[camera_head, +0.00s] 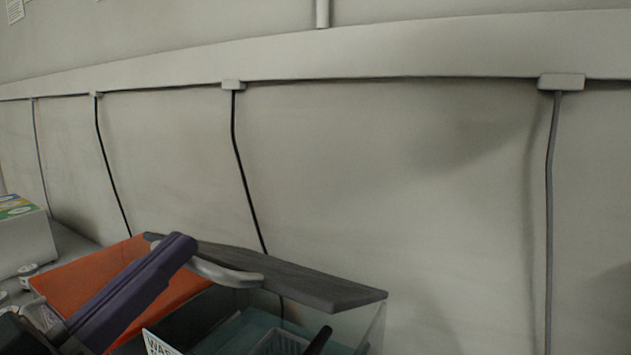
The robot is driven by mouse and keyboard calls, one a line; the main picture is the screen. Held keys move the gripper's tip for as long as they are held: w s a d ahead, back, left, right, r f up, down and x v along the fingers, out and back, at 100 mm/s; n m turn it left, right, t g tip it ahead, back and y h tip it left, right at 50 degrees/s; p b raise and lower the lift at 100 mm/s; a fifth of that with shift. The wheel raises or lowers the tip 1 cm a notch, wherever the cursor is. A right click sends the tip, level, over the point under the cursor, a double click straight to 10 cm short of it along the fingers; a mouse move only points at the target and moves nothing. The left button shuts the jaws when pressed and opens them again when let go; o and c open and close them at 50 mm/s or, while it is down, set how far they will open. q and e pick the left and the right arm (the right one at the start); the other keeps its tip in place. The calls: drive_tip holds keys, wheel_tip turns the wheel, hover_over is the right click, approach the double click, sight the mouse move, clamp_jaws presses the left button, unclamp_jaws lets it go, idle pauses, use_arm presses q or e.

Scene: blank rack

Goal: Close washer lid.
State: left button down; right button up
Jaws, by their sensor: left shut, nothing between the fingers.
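The washer (375,327) is at the bottom, left of centre, cut off by the lower edge. It has clear side walls, and a dark grey slab (315,285) slopes down to the right above its interior. An orange panel (85,280) stands tilted on its left. I cannot tell which part is the lid or how far it is open. My left gripper (178,250), dark purple, reaches up and right in front of the orange panel, shut and empty. A light grey curved piece (225,275) shows beside its tip; contact is unclear. My right gripper is not in view.
A pale basket (280,343) and a dark rod (318,340) show within the washer. A white box (25,240) with coloured labels stands on the counter at the left. Cables hang from a rail (400,52) on the wall.

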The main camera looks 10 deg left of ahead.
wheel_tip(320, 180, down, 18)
drive_tip(key=b, duration=1.6)
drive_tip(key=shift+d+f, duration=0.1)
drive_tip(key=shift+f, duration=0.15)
use_arm(q)
wheel_tip(320, 180, down, 13)
drive_tip(key=s+a+t+h+b, duration=0.1)
drive_tip(key=s+t, duration=0.2)
drive_tip(key=t, duration=0.1)
drive_tip(key=shift+t+h, duration=0.3)
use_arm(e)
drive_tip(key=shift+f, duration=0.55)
use_arm(q)
drive_tip(key=shift+a, duration=0.1)
